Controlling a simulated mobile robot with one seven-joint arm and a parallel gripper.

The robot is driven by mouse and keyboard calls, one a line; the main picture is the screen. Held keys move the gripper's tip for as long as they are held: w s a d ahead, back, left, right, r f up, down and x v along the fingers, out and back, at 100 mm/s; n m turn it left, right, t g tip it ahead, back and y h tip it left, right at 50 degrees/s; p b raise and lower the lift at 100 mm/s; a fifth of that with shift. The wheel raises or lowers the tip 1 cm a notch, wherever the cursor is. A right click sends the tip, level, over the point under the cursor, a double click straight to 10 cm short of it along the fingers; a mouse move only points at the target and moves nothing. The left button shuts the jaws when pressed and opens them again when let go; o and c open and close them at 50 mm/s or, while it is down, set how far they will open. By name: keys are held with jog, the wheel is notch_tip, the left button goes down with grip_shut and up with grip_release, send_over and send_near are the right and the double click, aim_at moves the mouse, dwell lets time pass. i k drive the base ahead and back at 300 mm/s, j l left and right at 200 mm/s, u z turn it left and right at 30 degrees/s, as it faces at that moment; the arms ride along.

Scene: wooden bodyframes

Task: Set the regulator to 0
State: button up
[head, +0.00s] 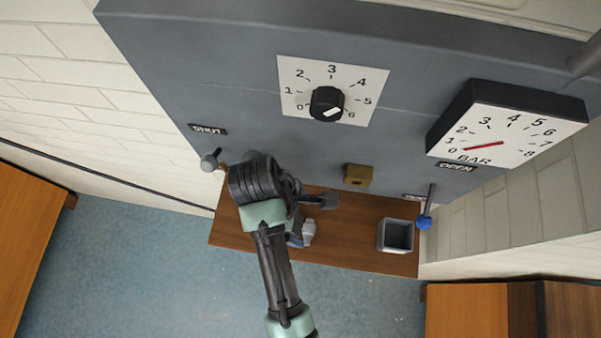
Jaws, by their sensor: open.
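The regulator is a black round knob (327,103) on a white dial plate (292,101) marked 0 to 6, fixed to the grey panel. A short white mark on the knob's face lies slanted, low on the face; I cannot tell for sure which number it points at. My gripper (316,214) is open below the knob and a little to its left, in front of the brown shelf, and does not touch the knob. My arm hides part of the gripper and the panel's lower left.
A BAR gauge (508,134) with a red needle low on its scale juts out at right. A blue-tipped lever (424,221), a grey-knobbed lever (209,162) and a brass block (358,176) line the panel's lower edge. A grey open box (396,236) stands on the shelf (350,256).

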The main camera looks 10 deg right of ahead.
aim_at(327, 103)
jog(key=k, duration=1)
